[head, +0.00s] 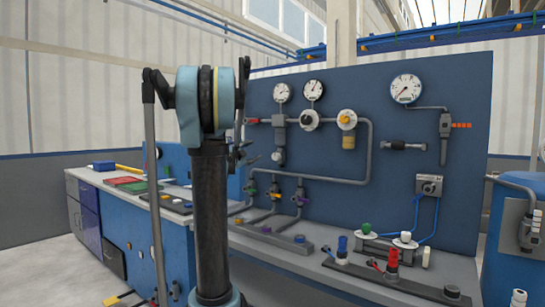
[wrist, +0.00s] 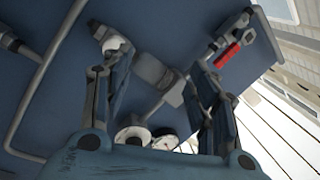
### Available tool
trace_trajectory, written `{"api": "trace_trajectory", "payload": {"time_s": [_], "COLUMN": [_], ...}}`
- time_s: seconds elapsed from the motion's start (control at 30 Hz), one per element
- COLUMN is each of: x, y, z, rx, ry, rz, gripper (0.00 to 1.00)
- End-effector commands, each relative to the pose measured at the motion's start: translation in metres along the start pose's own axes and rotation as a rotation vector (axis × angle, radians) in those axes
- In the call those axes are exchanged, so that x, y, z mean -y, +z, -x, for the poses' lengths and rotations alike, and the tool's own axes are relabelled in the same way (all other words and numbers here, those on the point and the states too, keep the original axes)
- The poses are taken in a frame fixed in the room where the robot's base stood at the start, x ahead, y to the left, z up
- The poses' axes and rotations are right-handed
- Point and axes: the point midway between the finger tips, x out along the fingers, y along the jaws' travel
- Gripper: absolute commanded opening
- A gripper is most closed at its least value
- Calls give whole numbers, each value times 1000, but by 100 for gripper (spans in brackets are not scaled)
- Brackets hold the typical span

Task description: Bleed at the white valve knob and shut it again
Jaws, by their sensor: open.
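The white valve knob (head: 277,157) sits at the lower end of a grey valve body (head: 280,135) on the blue panel. In the wrist view a round white knob (wrist: 113,44), apparently the same one, is just beyond the tip of the left finger. My gripper (wrist: 155,82) is open and nothing is between its fingers. The grey body shows between and beyond the fingers. In the head view my gripper (head: 238,155) is mostly hidden behind my arm, left of the knob. I see no contact with the knob.
A red handle (wrist: 227,55) sticks out near the right finger. Gauges (head: 282,92) are above the valve body, and a grey pipe (head: 368,150) runs to the right of it. Coloured-handled valves (head: 274,187) are below. The bench (head: 440,285) holds several fittings.

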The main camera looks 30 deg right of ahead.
Motion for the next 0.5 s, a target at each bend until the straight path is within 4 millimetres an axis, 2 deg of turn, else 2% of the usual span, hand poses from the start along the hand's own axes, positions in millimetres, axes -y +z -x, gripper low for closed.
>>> {"api": "trace_trajectory", "payload": {"time_s": [0.1, 0.23, 0.37, 0.5], "x": [36, 66, 84, 88], "y": [19, 46, 76, 108], "z": [7, 21, 38, 58], "rx": [61, 122, 176, 227], "ry": [-152, -309, -451, -586], "rz": [213, 468, 735, 1035], "gripper": [54, 54, 54, 54]}}
